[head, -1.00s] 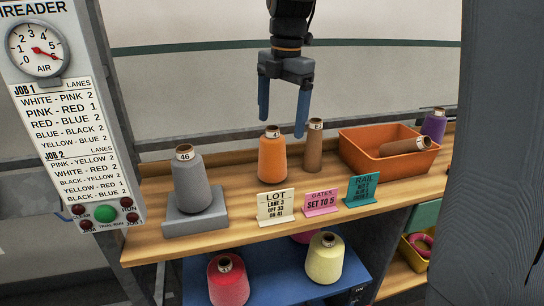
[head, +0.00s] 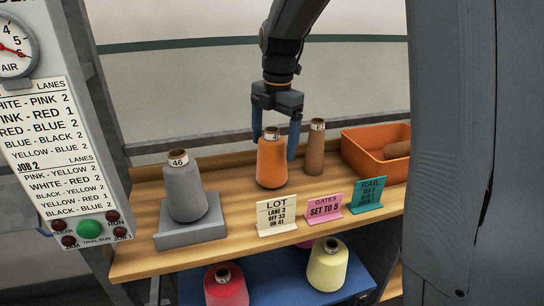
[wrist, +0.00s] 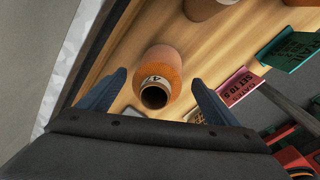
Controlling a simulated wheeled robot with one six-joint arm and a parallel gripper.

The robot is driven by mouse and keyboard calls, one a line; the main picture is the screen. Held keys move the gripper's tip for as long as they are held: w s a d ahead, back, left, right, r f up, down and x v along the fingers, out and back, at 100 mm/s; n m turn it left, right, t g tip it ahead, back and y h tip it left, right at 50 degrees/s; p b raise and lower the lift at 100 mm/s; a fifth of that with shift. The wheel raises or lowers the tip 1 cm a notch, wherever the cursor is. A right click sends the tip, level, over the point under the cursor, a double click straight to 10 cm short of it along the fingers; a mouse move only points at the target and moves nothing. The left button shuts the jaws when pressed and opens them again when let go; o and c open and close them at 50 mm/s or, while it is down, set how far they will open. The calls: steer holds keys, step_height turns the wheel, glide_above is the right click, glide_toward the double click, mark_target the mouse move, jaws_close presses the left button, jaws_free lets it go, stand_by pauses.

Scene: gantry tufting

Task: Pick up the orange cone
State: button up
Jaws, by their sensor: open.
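The orange cone (head: 271,162) stands upright on the wooden shelf, between the grey cone and a bare brown cone. Its top tube has a white label. My gripper (head: 275,140) points down over it, with one blue finger on each side of its upper part. In the wrist view, the cone (wrist: 163,69) lies ahead between the two spread fingers of my gripper (wrist: 158,92), with gaps on both sides. The jaws are open and hold nothing.
The grey cone (head: 185,190) stands on a grey block at left. The brown cone (head: 315,150) stands close right of the orange one. An orange bin (head: 365,160) is further right. The LOT sign (head: 276,215), pink sign (head: 324,205) and teal sign (head: 368,194) line the front edge.

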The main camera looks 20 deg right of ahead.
steer(key=shift+a+f, duration=0.1)
steer(key=shift+f, duration=0.85)
steer(key=c, duration=1.6)
